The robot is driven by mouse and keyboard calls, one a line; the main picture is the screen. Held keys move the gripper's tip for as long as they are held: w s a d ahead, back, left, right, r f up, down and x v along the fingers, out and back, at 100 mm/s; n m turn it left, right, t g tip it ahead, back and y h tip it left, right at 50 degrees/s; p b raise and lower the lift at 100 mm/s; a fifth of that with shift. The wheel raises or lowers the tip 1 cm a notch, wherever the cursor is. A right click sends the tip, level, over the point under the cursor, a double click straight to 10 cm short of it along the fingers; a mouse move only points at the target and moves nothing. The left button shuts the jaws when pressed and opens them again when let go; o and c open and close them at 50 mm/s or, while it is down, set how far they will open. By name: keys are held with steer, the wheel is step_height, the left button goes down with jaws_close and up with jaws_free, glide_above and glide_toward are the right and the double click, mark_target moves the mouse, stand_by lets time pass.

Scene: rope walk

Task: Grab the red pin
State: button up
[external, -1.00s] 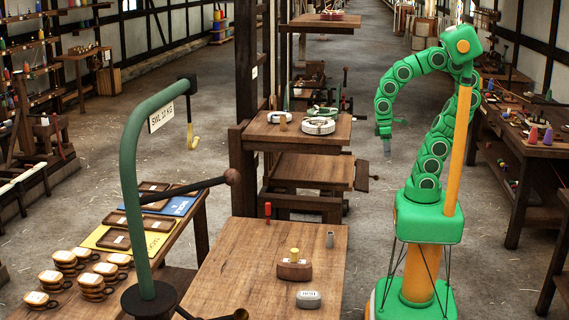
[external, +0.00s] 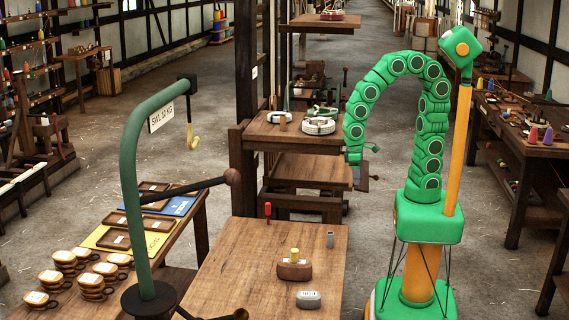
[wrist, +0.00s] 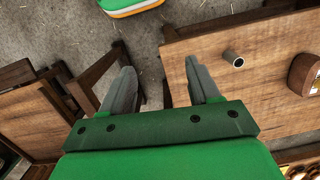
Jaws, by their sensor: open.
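The red pin (external: 267,210) stands upright near the far left corner of the wooden table (external: 225,285) in the external view. It does not show in the wrist view. My gripper (external: 360,184) is open and empty, hanging beyond the table's far right corner, above table height and well apart from the pin. In the wrist view, the two grey fingers of my gripper (wrist: 161,76) are spread, with the floor and a table edge between and beside them.
A grey tube (external: 330,240), a brown block with a yellow peg (external: 294,268) and a grey labelled block (external: 308,299) stand on the same table. A dark post (external: 245,110) rises behind it. A green curved pole (external: 135,170) stands at the left front.

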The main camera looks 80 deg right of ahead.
steer(key=w+a+n+t, duration=0.2)
steer(key=w+t, duration=0.1)
steer(key=w, duration=0.8)
step_height(320, 180, up, 8)
steer(key=n+t, duration=0.7)
steer(key=t, duration=0.5)
glide_above(268, 214)
steer(key=w, duration=0.3)
steer(key=w+d+f+n+t+y, duration=0.2)
steer(key=w+f+n+t, duration=0.3)
steer(key=n, duration=0.9)
steer(key=s+a+f+n+g+y, duration=0.1)
steer(key=s+a+f+n+y, duration=0.15)
steer(key=f+n+y, duration=0.4)
steer(key=s+a+f+n+g+y, duration=0.1)
steer(key=s+a+f+n+y, duration=0.15)
steer(key=n, duration=0.65)
steer(key=s+d+f+n, duration=0.1)
steer(key=d+f, duration=0.1)
steer(key=f, duration=0.2)
steer(key=s+d+f+n+g, duration=0.1)
steer(key=s+d+f+n, duration=0.1)
steer(key=f, duration=0.3)
steer(key=s+d+f+n+h, duration=0.1)
steer(key=s+d+f+n, duration=0.1)
steer(key=f, duration=0.3)
steer(key=shift+s+n+g, duration=0.15)
steer(key=shift+n+g, duration=0.1)
steer(key=shift+g, duration=0.05)
steer(key=shift+x, duration=2.45)
